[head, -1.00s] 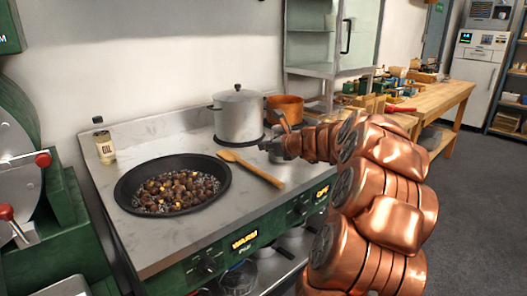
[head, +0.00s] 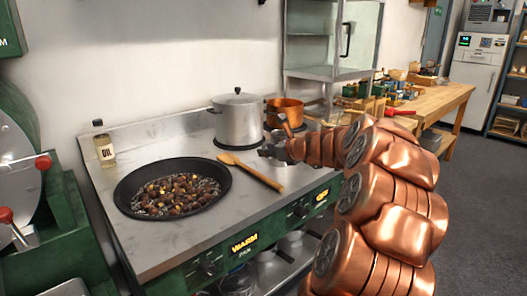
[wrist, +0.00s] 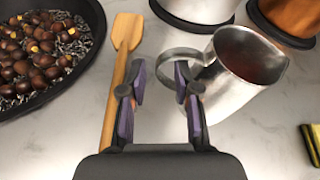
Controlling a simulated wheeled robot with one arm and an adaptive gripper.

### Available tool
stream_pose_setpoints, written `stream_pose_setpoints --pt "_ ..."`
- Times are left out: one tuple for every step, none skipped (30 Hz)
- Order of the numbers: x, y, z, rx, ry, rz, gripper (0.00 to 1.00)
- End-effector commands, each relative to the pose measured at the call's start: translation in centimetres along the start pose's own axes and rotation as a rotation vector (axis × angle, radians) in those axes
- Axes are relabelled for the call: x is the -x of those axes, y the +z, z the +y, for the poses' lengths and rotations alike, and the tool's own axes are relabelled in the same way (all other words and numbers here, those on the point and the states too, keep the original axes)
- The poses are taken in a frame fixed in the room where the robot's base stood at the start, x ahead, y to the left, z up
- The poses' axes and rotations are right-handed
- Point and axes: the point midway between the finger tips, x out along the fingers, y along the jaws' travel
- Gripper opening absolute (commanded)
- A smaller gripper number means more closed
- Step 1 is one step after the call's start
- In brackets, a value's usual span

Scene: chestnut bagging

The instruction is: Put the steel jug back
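The steel jug (wrist: 240,70) shows in the wrist view at the right, on the pale counter. Its loop handle (wrist: 180,55) points left toward my gripper. My gripper (wrist: 160,85) is open, its two fingers apart with nothing clamped between them. The right finger overlaps the handle loop in the picture; I cannot tell whether they touch.
A black pan of chestnuts (head: 130,200) is at the left, with a wooden spatula (head: 250,170) beside it. A steel pot (head: 238,122) and a copper pot (head: 285,110) stand behind. An oil bottle (head: 105,150) is at the back left.

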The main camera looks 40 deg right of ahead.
Motion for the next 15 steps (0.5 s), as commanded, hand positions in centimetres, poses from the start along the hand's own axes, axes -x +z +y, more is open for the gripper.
stream_pose_setpoints --pt "0.9 0.2 -0.1 -0.002 -0.002 -0.001 0.31" --pt "1.4 0.2 0.0 -0.003 -0.001 -0.002 0.31" --pt "2.1 0.1 0.0 -0.003 -0.001 -0.001 0.31" --pt "2.8 0.1 -0.1 -0.003 -0.002 -0.001 0.31" --pt "3.4 0.1 -0.1 -0.003 -0.001 -0.002 0.31" --pt "4.2 0.2 -0.1 -0.002 -0.002 -0.003 0.31" --pt "4.8 0.3 -0.1 0.000 -0.003 -0.003 0.31" --pt "5.4 0.3 -0.1 0.000 -0.004 -0.003 0.31" --pt "6.2 0.3 -0.2 0.001 -0.005 -0.003 0.31" --pt "6.7 0.2 -0.2 0.001 -0.004 -0.002 0.31" --pt "7.2 0.2 -0.1 0.001 -0.004 -0.002 0.31" --pt "7.8 0.1 -0.1 -0.001 -0.004 -0.001 0.31" --pt "8.2 0.1 -0.1 -0.001 -0.004 0.000 0.31" --pt "8.5 0.1 -0.1 -0.001 -0.003 0.000 0.31" --pt "9.0 0.0 -0.1 -0.001 -0.003 0.000 0.31"
